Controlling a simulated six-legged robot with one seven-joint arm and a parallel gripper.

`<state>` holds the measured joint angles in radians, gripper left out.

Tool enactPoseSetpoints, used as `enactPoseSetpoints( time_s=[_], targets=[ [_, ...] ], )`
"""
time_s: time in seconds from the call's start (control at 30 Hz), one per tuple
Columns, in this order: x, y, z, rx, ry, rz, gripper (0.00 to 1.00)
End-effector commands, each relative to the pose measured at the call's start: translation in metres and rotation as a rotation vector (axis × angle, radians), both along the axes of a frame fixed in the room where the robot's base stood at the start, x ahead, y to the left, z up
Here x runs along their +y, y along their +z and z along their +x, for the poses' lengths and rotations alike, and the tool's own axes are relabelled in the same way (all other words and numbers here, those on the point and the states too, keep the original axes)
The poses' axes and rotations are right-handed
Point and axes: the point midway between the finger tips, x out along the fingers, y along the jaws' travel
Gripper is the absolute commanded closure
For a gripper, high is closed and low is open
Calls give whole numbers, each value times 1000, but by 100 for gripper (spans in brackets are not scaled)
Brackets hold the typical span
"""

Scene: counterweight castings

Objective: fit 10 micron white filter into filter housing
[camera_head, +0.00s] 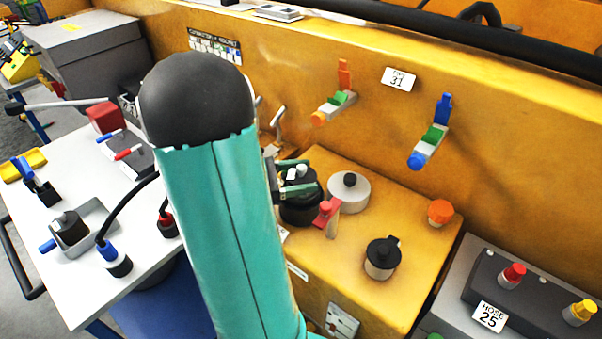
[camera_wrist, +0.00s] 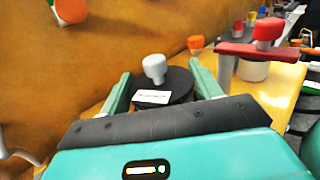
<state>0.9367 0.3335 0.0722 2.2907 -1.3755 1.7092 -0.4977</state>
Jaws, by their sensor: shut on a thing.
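My gripper (camera_head: 304,177) has its two teal fingers on either side of a black round-topped piece with a white knob, which I take to be the white filter (camera_wrist: 154,66). A white label (camera_wrist: 152,97) lies on its black top. In the head view the white knob (camera_head: 297,172) shows between the fingers, directly over a black cylinder (camera_head: 300,211) on the yellow ledge, likely the filter housing. My gripper is shut on the filter. The fingers and my arm partly hide the join, so I cannot tell how deep the filter sits.
A red-topped lever (camera_head: 327,213) stands close right of the black cylinder; it also shows in the wrist view (camera_wrist: 262,50). A pale canister (camera_head: 349,192), a black-capped canister (camera_head: 382,259) and an orange knob (camera_head: 440,212) share the ledge. The yellow wall (camera_head: 290,60) rises behind.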

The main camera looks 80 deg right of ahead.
Motion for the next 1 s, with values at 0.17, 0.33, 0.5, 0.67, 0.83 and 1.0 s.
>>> enactPoseSetpoints(
  time_s=[0.17, 0.33, 0.5, 0.67, 0.83, 1.0],
  targets=[
    [0, -4, 0, 1, 0, 2, 63],
    [0, -8, 0, 1, 0, 2, 63],
    [0, -12, 0, 0, 0, 1, 63],
    [0, -16, 0, 0, 0, 1, 63],
    [0, -19, 0, 1, 0, 2, 63],
    [0, -23, 0, 0, 0, 1, 63]
  ],
)
